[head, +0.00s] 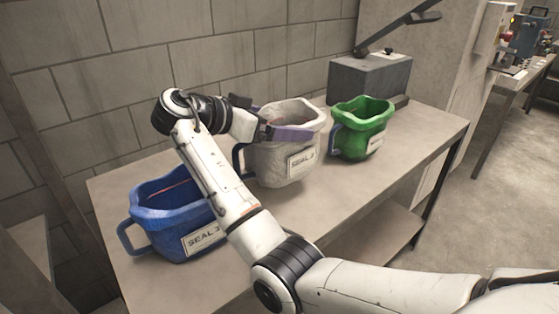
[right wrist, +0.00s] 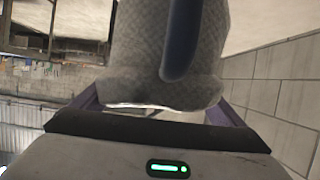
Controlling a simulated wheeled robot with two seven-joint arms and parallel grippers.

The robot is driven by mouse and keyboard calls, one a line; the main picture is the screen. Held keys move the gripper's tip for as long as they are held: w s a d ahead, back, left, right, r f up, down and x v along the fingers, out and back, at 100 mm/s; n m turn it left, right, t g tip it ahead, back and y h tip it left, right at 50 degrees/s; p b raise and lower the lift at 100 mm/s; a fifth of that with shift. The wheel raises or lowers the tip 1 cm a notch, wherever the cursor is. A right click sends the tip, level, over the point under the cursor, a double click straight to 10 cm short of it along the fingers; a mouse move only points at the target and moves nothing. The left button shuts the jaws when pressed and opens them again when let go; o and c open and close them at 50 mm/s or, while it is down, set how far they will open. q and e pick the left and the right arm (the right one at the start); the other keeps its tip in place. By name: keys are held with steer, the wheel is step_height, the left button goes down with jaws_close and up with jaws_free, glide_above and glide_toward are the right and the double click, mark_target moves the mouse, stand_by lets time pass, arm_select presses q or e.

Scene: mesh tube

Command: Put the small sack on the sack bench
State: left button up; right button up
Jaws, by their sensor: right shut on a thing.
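Three open sacks with side handles show in the head view. A blue sack (head: 165,208) is nearest, a pale grey sack (head: 270,165) is in the middle, and a smaller-looking green sack (head: 357,132) is farther right. My right gripper (head: 286,131) is shut on the upper part of the pale grey sack, with a purple finger across its near side. The right wrist view shows the grey woven sack (right wrist: 140,55) and its dark blue handle (right wrist: 181,40) between the purple fingers. Whether its base touches the bench (head: 120,188) is unclear. My left gripper is out of view.
A grey box (head: 368,78) with a dark lamp-like arm (head: 400,30) stands at the bench's back right. A block wall (head: 130,60) runs behind. Another table (head: 510,85) stands farther right.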

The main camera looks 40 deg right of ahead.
steer(key=shift+f, duration=3.05)
steer(key=o, duration=1.7)
steer(key=shift+f, duration=0.1)
